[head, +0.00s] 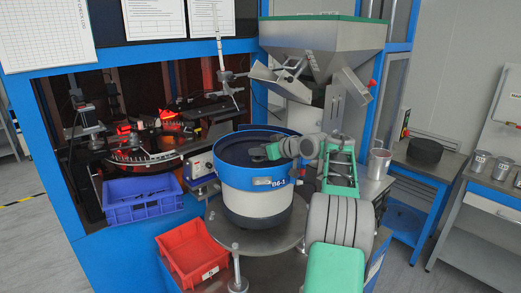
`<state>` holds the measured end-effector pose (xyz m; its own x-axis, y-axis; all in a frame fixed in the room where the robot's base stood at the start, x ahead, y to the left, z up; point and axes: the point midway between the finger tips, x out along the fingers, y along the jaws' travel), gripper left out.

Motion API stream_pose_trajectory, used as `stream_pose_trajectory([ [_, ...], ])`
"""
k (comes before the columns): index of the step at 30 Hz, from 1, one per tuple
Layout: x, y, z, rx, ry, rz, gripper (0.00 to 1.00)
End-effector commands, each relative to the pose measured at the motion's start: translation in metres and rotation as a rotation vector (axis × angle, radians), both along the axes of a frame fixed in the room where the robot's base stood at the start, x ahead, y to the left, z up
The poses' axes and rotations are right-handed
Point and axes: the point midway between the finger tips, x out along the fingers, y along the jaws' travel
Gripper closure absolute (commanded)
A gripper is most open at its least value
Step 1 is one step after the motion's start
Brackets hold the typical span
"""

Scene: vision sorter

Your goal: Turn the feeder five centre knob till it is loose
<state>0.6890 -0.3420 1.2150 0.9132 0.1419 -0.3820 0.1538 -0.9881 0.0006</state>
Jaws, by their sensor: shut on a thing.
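The feeder (240,181) is a round bowl with a blue upper wall and a white lower body on a grey round table. Its dark bowl lies open at the top. My green and grey arm reaches in over the right rim from the right. My gripper (260,153) is low inside the bowl, near its middle, shut on the centre knob. The knob itself is hidden by the gripper, and I cannot tell how loose it is.
A blue crate (143,214) and a red crate (180,268) stand left of the feeder. A metal hopper (320,45) with a chute hangs behind it. A metal mug (379,163) stands to the right. The blue-framed machine lies at the left back.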

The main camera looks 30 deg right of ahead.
Motion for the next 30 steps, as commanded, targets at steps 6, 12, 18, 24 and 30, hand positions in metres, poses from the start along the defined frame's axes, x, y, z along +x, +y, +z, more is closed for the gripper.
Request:
stream_pose_trajectory([
  [6, 0.000, 0.000, -0.002, 0.001, 0.002, 0.000, 0.52],
  [12, 0.000, 0.000, -0.001, 0.001, 0.001, 0.000, 0.40],
  [18, -0.001, 0.000, 0.000, 0.000, 0.000, -0.001, 0.40],
  [24, -0.029, -0.005, 0.009, -0.002, -0.001, -0.003, 0.40],
  [30, -0.063, -0.011, 0.024, 0.000, 0.000, -0.003, 0.40],
])
